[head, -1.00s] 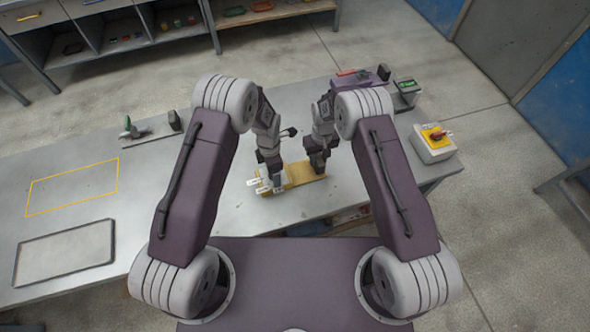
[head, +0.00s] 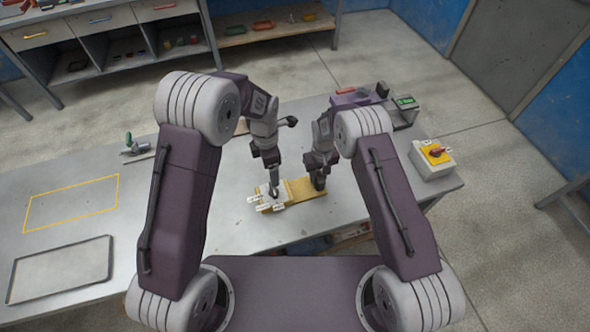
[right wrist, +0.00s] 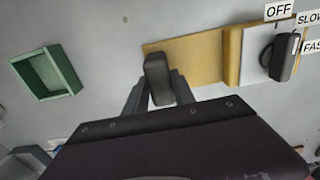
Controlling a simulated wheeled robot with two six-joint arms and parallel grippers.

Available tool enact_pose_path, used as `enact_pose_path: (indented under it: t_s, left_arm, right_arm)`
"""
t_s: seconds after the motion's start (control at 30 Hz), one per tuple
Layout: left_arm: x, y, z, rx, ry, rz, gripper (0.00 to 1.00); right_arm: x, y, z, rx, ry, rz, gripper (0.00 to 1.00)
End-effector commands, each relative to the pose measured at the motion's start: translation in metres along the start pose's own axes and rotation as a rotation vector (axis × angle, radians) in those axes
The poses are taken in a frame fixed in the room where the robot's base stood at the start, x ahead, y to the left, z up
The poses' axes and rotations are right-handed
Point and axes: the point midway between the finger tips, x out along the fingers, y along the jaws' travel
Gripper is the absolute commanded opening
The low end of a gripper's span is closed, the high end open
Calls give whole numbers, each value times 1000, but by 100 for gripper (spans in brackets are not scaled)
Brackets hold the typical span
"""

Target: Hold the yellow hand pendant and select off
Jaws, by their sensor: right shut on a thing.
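The yellow hand pendant (head: 303,201) lies on the grey bench in front of me, with a pale control face (right wrist: 257,50) at its left end in the head view. White labels OFF, SLOW and FAST surround a dark knob (right wrist: 283,55) in the right wrist view. My left gripper (head: 274,190) points down at the pale face and hides the knob in the head view. Its jaw gap is too small to judge.
A grey box with a yellow plate and red switch (head: 434,155) stands at the bench's right end. A green open box (right wrist: 46,74) lies near the pendant. A shallow tray (head: 60,268) and yellow outline are at left, where the bench is mostly clear.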

Motion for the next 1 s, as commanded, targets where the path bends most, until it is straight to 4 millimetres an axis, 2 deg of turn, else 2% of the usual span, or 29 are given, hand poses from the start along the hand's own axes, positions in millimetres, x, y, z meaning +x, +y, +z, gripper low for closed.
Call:
enact_pose_path:
  t_s: [0.1, 0.13, 0.2, 0.23, 0.5, 0.6, 0.67, 0.9, 1.0]
  left_arm:
    - [0, 0, 0, 0, 0, 0, 80]
    - [0, 0, 0, 0, 0, 0, 80]
    - [0, 0, 0, 0, 0, 0, 80]
    - [0, 0, 0, 0, 0, 0, 80]
    - [0, 0, 0, 0, 0, 0, 80]
    - [0, 0, 0, 0, 0, 0, 80]
    - [0, 0, 0, 0, 0, 0, 80]
    - [0, 0, 0, 0, 0, 0, 80]
    - [0, 0, 0, 0, 0, 0, 80]
  right_arm:
    - [0, 0, 0, 0, 1, 0, 0]
    - [0, 0, 0, 0, 1, 0, 33]
    - [0, 0, 0, 0, 1, 0, 53]
    - [0, 0, 0, 0, 1, 0, 56]
    - [0, 0, 0, 0, 0, 0, 56]
    - [-7, 0, 0, 0, 1, 0, 56]
    - [-18, 0, -2, 0, 4, 0, 56]
    - [-80, 0, -2, 0, 5, 1, 56]
    - [-100, 0, -1, 0, 4, 0, 56]
